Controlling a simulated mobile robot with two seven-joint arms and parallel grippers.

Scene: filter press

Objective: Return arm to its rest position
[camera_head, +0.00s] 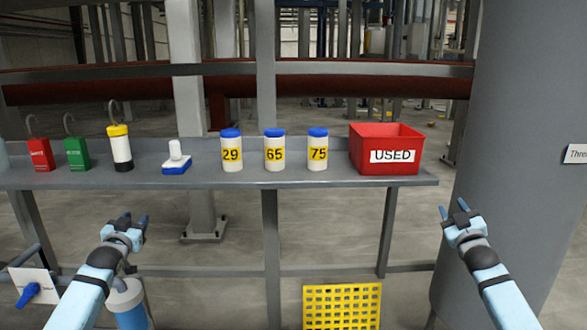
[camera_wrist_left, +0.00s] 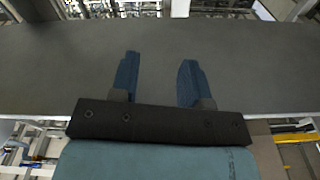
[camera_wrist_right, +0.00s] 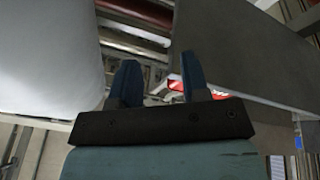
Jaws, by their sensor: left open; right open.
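My left gripper (camera_head: 133,221) is open and empty in front of the shelf, below its front edge on the left side. In the left wrist view its two blue fingers (camera_wrist_left: 158,80) stand apart with only a plain grey surface beyond them. My right gripper (camera_head: 452,211) is open and empty to the right of the shelf's right end, in front of the large grey column. In the right wrist view its fingers (camera_wrist_right: 157,85) are apart with nothing between them. Both forearms reach in from the bottom corners of the head view.
The grey shelf (camera_head: 340,182) holds white jars marked 29 (camera_head: 231,152), 65 (camera_head: 274,153) and 75 (camera_head: 317,152), a red USED bin (camera_head: 385,150), a blue-white stamp-like item (camera_head: 176,160) and padlock-like items. The grey column (camera_head: 525,130) stands right. A yellow grid (camera_head: 342,306) is below.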

